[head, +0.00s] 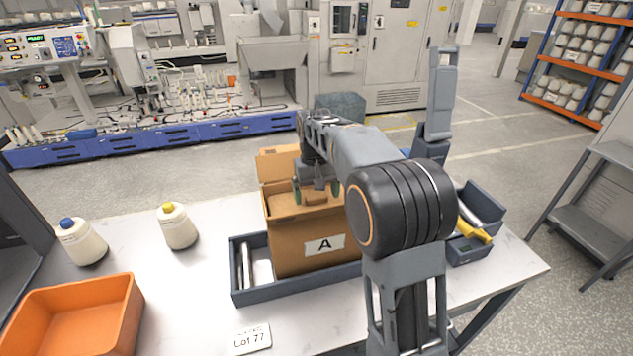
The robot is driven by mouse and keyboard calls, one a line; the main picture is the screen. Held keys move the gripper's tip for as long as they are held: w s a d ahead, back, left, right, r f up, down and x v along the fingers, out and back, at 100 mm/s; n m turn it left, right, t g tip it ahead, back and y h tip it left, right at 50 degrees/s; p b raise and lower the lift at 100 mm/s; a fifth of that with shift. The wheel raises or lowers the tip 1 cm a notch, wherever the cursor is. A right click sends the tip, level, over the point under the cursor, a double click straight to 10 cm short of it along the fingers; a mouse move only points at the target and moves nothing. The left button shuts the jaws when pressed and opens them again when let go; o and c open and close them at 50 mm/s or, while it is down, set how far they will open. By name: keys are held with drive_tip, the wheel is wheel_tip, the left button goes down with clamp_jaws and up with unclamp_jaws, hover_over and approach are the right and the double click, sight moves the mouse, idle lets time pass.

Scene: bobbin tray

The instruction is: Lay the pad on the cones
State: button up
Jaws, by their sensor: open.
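A cardboard box (310,245) labelled A stands open in a dark grey tray (240,298) on the white table. A flat brown cardboard surface (285,205) shows in its mouth; it looks like the pad, but I cannot tell it surely from the box's own cardboard. No cones show inside the box. My gripper (316,194) is open at the box mouth, its green-tipped fingers pointing down over the brown surface. I cannot tell whether they touch it.
An orange bin (75,315) sits at the front left. A "Lot 77" card (250,340) lies before the tray. A dark bin (484,208) with a yellow item (474,228) is right of my arm. Table between cones and tray is clear.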

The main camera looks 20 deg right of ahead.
wheel_tip(320, 180, up, 14)
drive_tip(key=w+p, duration=0.1)
drive_tip(key=shift+w+f, duration=0.25)
drive_tip(key=shift+w, duration=0.1)
